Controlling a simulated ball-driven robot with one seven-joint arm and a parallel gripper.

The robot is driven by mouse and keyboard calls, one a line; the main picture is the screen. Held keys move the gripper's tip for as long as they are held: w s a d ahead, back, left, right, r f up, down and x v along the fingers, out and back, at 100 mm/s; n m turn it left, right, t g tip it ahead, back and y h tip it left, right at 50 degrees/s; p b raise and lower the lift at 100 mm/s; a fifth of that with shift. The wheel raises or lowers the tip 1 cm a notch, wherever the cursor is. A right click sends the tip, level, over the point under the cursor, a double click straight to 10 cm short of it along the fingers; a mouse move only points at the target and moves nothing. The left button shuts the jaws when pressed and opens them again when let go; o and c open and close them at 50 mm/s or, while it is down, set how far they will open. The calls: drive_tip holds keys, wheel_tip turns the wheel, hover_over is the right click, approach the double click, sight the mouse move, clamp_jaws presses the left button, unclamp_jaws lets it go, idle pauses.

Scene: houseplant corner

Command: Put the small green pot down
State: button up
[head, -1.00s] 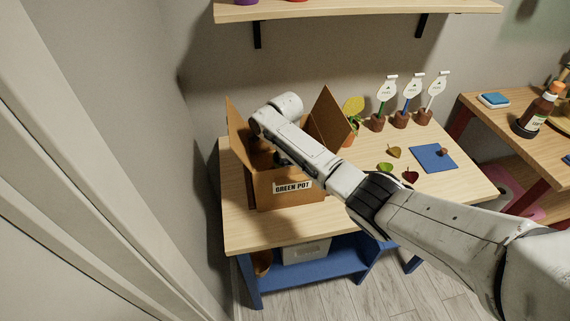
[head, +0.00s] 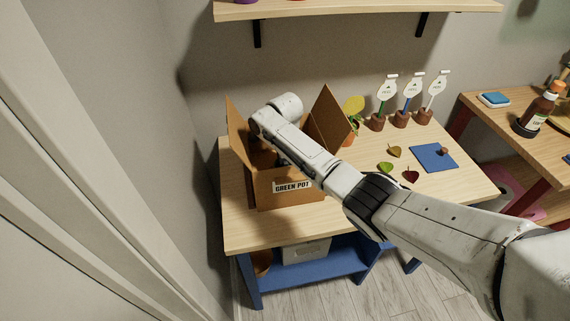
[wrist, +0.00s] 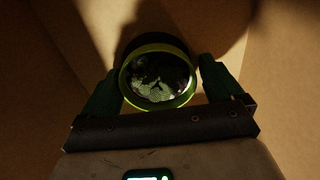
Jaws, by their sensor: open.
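The small green pot (wrist: 160,105) shows in the wrist view from above, with a bright green rim and a dark inside with pale leafy shapes. It is inside the cardboard box (head: 285,198), which is labelled "GREEN POT" and stands on the table with its flaps up. My gripper (wrist: 162,84) reaches down into the box. Its two fingers stand open on either side of the pot; whether they touch it I cannot tell. In the head view the box and my arm hide the pot and the fingers.
The wooden table (head: 250,233) also holds several loose leaves (head: 411,176), a blue mat (head: 432,158), a leafy plant (head: 353,107) and pots with white tags (head: 387,88). A shelf (head: 350,8) hangs above. A second table (head: 505,110) is at right.

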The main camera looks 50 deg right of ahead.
drive_tip(key=shift+s+a+f, duration=0.2)
drive_tip(key=shift+s+f, duration=0.15)
drive_tip(key=shift+f, duration=0.15)
wheel_tip(320, 180, up, 14)
drive_tip(key=shift+w+f, duration=0.2)
drive_tip(key=shift+w, duration=0.05)
drive_tip(key=shift+d, duration=0.1)
